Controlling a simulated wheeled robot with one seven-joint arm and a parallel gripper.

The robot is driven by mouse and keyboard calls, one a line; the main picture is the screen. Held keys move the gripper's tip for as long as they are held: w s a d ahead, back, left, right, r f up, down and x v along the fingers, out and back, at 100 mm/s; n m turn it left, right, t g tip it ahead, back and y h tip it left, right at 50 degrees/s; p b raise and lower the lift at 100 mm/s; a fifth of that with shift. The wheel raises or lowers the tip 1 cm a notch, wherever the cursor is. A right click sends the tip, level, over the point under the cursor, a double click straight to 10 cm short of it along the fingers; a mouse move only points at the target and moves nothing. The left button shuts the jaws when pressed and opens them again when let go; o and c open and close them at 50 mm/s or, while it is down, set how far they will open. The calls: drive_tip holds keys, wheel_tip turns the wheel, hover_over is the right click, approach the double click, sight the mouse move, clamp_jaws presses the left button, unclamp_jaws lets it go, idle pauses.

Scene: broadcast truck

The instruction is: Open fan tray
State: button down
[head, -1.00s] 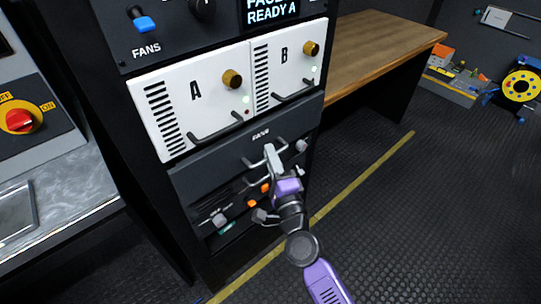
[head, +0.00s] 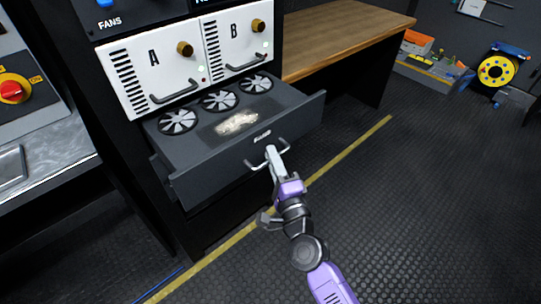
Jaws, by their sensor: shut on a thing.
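The fan tray (head: 225,168) is a dark grey drawer in the rack, pulled well out toward me in the head view. Its top shows several round fans (head: 219,101) in a row at the back and a pale, dusty patch (head: 236,123) near the front. The word FANS is on its front edge. The gripper's fingers cover part of the handle.
White modules A (head: 156,66) and B (head: 237,48) sit just above the tray. A wooden bench (head: 345,37) stands behind at right. A grey counter with a red knob (head: 12,91) is at left. The black floor at right is clear, with a yellow line (head: 340,165).

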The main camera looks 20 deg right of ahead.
drive_tip(key=c, duration=1.5)
unclamp_jaws()
drive_tip(key=b+v, duration=0.1)
drive_tip(key=v, duration=0.7)
drive_tip(key=shift+w, duration=0.1)
